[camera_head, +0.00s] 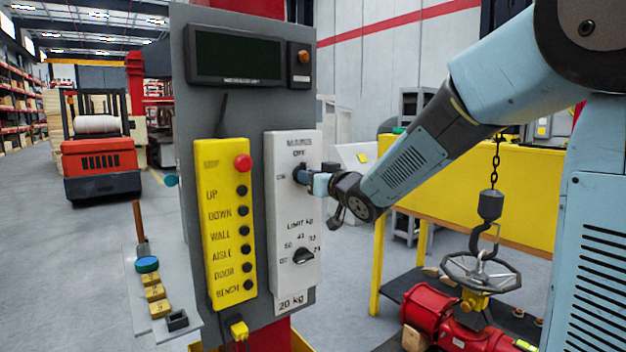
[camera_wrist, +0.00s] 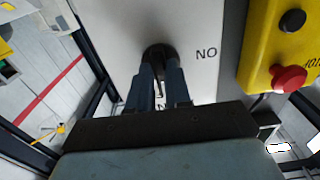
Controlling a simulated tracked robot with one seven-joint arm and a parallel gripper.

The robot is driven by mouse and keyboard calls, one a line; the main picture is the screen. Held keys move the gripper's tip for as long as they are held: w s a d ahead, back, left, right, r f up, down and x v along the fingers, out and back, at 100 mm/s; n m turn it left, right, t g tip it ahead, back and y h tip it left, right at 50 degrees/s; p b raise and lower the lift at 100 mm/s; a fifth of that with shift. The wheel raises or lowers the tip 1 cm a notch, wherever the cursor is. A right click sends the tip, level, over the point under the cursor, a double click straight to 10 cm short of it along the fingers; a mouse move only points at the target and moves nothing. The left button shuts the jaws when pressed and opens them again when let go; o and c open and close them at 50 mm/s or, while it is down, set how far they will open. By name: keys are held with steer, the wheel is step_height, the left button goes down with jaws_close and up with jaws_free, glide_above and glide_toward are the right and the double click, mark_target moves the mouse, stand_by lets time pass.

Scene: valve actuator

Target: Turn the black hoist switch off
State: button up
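The white control plate (camera_head: 294,210) on the grey panel carries a black rotary switch (camera_head: 299,174) near its top, with OFF printed above it and ON to its left. My gripper (camera_head: 312,180) reaches it from the right. In the wrist view, where the lettering is upside down, the switch (camera_wrist: 158,54) sits between my two fingertips (camera_wrist: 159,75). The fingers are close together and appear shut on its bar. My fingers hide much of the switch, so its exact angle is hard to tell.
A lower black limit knob (camera_head: 304,256) is on the same plate. A yellow button box (camera_head: 226,225) with a red button stands to the left. A hanging hook (camera_head: 486,240) and a red valve actuator (camera_head: 440,315) are at the right, by a yellow bench (camera_head: 480,205).

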steer(key=o, duration=0.4)
steer(key=shift+f, duration=0.1)
steer(key=v, duration=1.3)
steer(key=shift+s+d, duration=0.25)
steer(key=shift+s, duration=0.05)
